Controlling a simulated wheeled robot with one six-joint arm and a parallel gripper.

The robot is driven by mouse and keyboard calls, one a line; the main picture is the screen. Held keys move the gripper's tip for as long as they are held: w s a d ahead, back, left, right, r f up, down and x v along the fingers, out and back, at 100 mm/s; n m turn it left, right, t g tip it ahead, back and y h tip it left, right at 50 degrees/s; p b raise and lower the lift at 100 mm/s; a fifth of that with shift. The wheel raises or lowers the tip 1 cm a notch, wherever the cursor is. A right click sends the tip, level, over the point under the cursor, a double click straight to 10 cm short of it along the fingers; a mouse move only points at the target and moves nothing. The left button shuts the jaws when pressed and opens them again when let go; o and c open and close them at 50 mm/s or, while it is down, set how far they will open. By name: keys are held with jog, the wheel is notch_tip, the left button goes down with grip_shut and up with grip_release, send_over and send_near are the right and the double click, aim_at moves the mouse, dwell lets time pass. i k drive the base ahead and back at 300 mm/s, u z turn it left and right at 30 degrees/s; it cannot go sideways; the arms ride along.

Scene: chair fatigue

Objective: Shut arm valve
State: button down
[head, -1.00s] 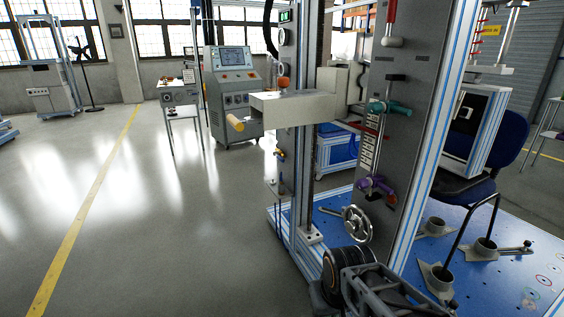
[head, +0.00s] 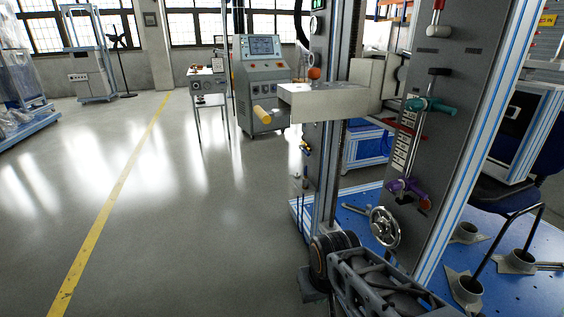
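A grey upright panel (head: 437,110) on the test rig carries several hand controls. A teal valve handle (head: 430,104) sits at its middle and a purple valve handle (head: 408,188) lower down. A red-tipped lever (head: 434,20) is near the top, and a silver handwheel (head: 384,227) is at the bottom. I cannot tell which of these is the arm valve, or whether any is open or shut. Part of my dark arm shows at the bottom, in front of the rig and apart from these handles. I cannot make out my gripper's fingers.
A pale box-like arm (head: 325,103) with a yellow end juts left from the rig. A blue base plate (head: 500,236) with grey clamps and a black bent bar is at the right. A control console (head: 262,80) stands behind. Open floor (head: 190,220) lies left.

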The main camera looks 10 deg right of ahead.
aim_at(305, 151)
jog(key=u, duration=0.25)
jog(key=i, duration=1)
jog(key=z, duration=0.45)
